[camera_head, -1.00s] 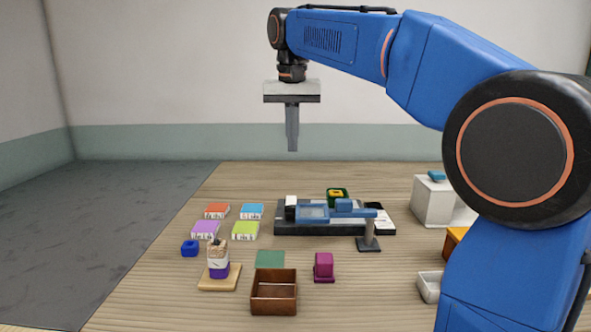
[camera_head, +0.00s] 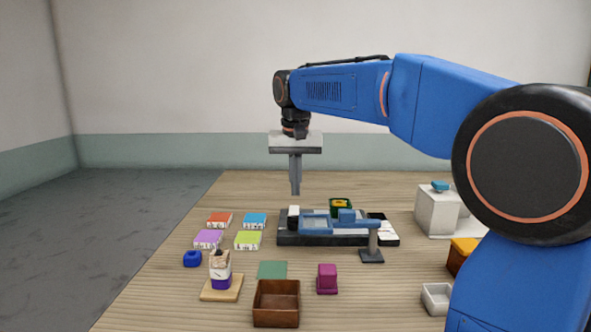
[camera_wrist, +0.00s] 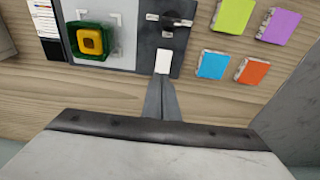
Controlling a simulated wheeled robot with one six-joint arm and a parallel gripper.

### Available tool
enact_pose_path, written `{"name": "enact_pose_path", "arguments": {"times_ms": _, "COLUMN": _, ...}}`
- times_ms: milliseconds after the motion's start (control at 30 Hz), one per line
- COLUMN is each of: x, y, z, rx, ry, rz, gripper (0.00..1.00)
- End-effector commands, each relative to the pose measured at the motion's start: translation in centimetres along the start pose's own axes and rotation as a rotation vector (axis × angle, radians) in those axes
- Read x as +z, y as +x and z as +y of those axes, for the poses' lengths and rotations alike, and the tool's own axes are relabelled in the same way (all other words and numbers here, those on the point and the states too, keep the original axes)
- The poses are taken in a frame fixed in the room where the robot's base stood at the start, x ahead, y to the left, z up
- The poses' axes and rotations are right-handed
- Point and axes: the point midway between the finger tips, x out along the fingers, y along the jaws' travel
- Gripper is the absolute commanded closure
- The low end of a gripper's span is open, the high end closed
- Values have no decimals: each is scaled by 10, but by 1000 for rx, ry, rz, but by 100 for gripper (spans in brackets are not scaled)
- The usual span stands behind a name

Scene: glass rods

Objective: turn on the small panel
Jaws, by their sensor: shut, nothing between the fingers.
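A low dark panel (camera_head: 300,241) lies in the middle of the table, with a white upright block (camera_head: 293,212) at its left end. In the wrist view the dark panel part (camera_wrist: 148,58) carries the white block (camera_wrist: 163,62) and a black lever-like fitting (camera_wrist: 170,21). I cannot tell whether anything on it is on. My gripper (camera_head: 296,192) is shut and empty, pointing down above the white block. In the wrist view its fingertips (camera_wrist: 159,84) appear just short of the block; contact is not clear.
A blue piece on a stand (camera_head: 371,256) crosses the panel's front. A green and yellow block (camera_head: 340,205) is at the panel's back. Several coloured blocks (camera_head: 248,240) lie left. A brown box (camera_head: 277,317) and magenta object (camera_head: 327,279) are in front. A white box (camera_head: 435,212) stands right.

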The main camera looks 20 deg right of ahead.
Motion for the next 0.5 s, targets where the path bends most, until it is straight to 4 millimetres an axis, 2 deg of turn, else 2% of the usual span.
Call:
{"name": "enact_pose_path", "arguments": {"times_ms": 200, "x": 0, "y": 29, "z": 0, "rx": 0, "ry": 0, "rz": -1, "gripper": 100}}
{"name": "enact_pose_path", "arguments": {"times_ms": 500, "x": 0, "y": 40, "z": 0, "rx": 0, "ry": 0, "rz": 1, "gripper": 100}}
